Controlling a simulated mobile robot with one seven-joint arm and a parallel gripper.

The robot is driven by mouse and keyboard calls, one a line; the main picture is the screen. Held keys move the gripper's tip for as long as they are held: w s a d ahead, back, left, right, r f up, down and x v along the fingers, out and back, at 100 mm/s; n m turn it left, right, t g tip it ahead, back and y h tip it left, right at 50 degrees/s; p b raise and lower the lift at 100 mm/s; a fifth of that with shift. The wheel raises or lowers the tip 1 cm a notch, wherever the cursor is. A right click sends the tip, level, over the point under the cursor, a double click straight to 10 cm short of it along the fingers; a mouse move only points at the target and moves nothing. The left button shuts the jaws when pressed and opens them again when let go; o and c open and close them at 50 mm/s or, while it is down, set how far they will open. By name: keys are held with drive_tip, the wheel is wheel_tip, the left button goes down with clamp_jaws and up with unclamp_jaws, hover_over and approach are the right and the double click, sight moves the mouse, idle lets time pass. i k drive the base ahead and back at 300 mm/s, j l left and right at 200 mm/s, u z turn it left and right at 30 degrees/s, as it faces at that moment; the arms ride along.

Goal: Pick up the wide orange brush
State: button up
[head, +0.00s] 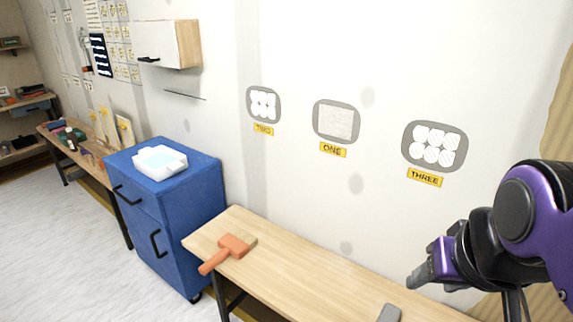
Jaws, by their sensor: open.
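The wide orange brush (234,247) lies flat near the left end of the wooden table. Its handle points to the front left and sticks out over the table's front edge. My gripper (418,279) is at the right, above the table's right part, well apart from the brush. It is open, and nothing shows between its fingers.
The wooden table (300,276) holds a grey object (389,313) at its front, cut off by the picture's edge. A blue cabinet (190,205) with a white tray (160,162) stands left of the table. The table's middle is clear. The wall (300,180) rises behind.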

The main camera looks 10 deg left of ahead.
sight(238, 242)
drive_tip(key=u, duration=1.15)
drive_tip(key=i+j+z, duration=0.15)
drive_tip(key=z, duration=0.85)
drive_tip(key=i+j+z, duration=0.1)
drive_tip(key=j+z, duration=0.5)
drive_tip(key=i+j+z, duration=0.1)
drive_tip(key=j+z, duration=0.2)
drive_tip(key=j, duration=0.6)
drive_tip(key=j+z, duration=0.1)
drive_tip(key=j, duration=0.7)
drive_tip(key=k+j, duration=0.1)
drive_tip(key=j, duration=0.7)
drive_tip(key=z, duration=0.05)
